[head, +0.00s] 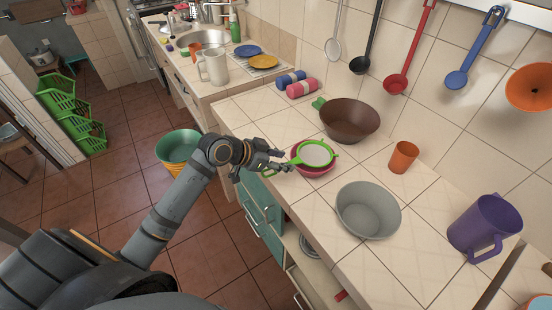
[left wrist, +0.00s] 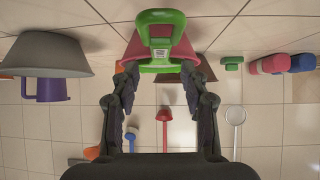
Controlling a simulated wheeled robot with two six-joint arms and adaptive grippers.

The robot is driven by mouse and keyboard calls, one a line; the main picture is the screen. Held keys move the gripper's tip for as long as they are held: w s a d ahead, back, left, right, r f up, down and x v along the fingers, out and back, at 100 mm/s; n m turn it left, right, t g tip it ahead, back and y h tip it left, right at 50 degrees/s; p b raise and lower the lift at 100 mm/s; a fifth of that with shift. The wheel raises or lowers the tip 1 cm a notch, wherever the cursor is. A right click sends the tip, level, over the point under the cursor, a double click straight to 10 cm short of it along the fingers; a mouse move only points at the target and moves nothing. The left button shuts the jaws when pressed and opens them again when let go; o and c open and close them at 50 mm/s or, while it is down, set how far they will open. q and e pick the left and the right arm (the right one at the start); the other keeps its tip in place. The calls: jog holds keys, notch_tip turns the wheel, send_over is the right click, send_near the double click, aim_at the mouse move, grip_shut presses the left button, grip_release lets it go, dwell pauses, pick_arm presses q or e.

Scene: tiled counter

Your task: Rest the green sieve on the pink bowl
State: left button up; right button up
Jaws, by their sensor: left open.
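The green sieve (head: 316,153), with a pale mesh, lies over the pink bowl (head: 318,174) on the counter, its handle toward my left gripper. It looks to be resting on the bowl's rim. My left gripper (head: 282,162) is open beside the handle, at the bowl's left side. In the left wrist view, which looks upside down, the green sieve's handle (left wrist: 160,32) lies between the spread fingers of the left gripper (left wrist: 160,78), with no visible finger contact. The pink bowl (left wrist: 130,49) is behind it. My right gripper is not in view.
A brown bowl (head: 350,117) with a green handle-like piece beside it stands behind. An orange cup (head: 403,157), a grey bowl (head: 368,208) and a purple pitcher (head: 485,226) stand to the right. Ladles hang on the wall.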

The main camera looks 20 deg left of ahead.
pick_arm(q)
jog(key=shift+v, duration=2.35)
jog(key=shift+s, duration=0.1)
